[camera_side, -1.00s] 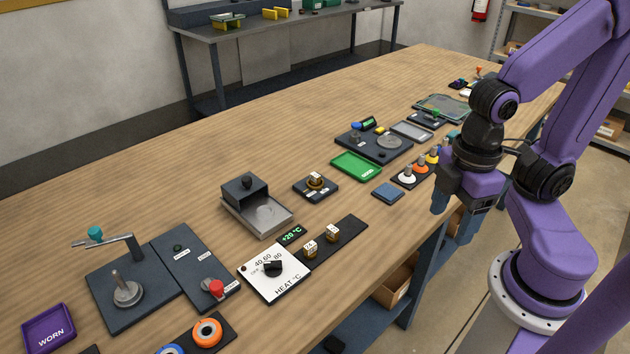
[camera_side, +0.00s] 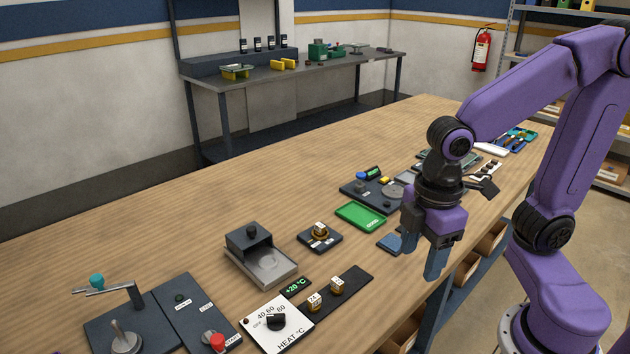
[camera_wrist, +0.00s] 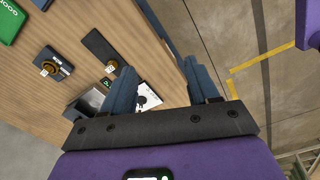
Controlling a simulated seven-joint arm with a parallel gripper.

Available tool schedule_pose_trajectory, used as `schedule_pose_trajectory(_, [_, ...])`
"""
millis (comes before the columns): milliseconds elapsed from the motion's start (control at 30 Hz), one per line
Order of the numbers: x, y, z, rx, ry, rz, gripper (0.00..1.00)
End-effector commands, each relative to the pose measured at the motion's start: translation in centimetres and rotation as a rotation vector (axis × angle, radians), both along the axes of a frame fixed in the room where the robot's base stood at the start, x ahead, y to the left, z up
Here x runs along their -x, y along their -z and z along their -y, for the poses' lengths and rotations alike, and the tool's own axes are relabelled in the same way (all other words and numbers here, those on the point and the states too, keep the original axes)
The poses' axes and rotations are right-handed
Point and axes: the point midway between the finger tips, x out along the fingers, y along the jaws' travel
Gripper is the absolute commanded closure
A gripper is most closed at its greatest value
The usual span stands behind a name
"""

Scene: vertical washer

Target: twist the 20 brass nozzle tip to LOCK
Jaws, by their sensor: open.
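A brass nozzle tip with a white block-like label on top (camera_side: 320,231) sits on a small dark fixture (camera_side: 334,242) mid-table; its number is too small to read. Two similar brass tips stand on a black strip (camera_side: 358,281), one nearer (camera_side: 315,301) and one farther (camera_side: 337,286). My gripper (camera_side: 421,256) is open and empty at the table's front edge, right of the strip and fixture. In the wrist view my open fingers (camera_wrist: 162,82) point down past the table edge; the fixture's brass tip (camera_wrist: 48,67) shows to their left. I cannot make out a LOCK mark.
A white heat dial panel (camera_side: 277,325) lies left of the strip. A metal tray with a dark box (camera_side: 262,259) stands behind it. A green tray (camera_side: 360,215) and a blue pad (camera_side: 390,243) lie near my gripper. Bare wood lies behind the fixture.

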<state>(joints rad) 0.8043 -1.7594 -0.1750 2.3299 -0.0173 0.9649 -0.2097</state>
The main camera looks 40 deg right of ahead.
Motion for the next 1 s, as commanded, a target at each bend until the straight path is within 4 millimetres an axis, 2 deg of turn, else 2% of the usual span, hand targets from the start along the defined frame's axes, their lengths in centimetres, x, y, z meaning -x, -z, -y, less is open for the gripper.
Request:
schedule_pose_trajectory(33, [-1.9,-0.3,-0.7,0.007,-0.013,0.003,0.40])
schedule_pose_trajectory(233, [-9.2,-1.4,-2.1,0.035,-0.101,0.009,0.40])
schedule_pose_trajectory(467, [-17.8,-1.9,-1.6,0.070,-0.196,0.005,0.40])
schedule_pose_trajectory(600, [-22.8,-1.8,-0.2,0.091,-0.254,-0.006,0.40])
schedule_pose_trajectory(800, [-28.9,-1.3,3.1,0.116,-0.331,-0.026,0.40])
schedule_pose_trajectory(1000, [-32.1,-0.8,5.9,0.131,-0.380,-0.043,0.40])
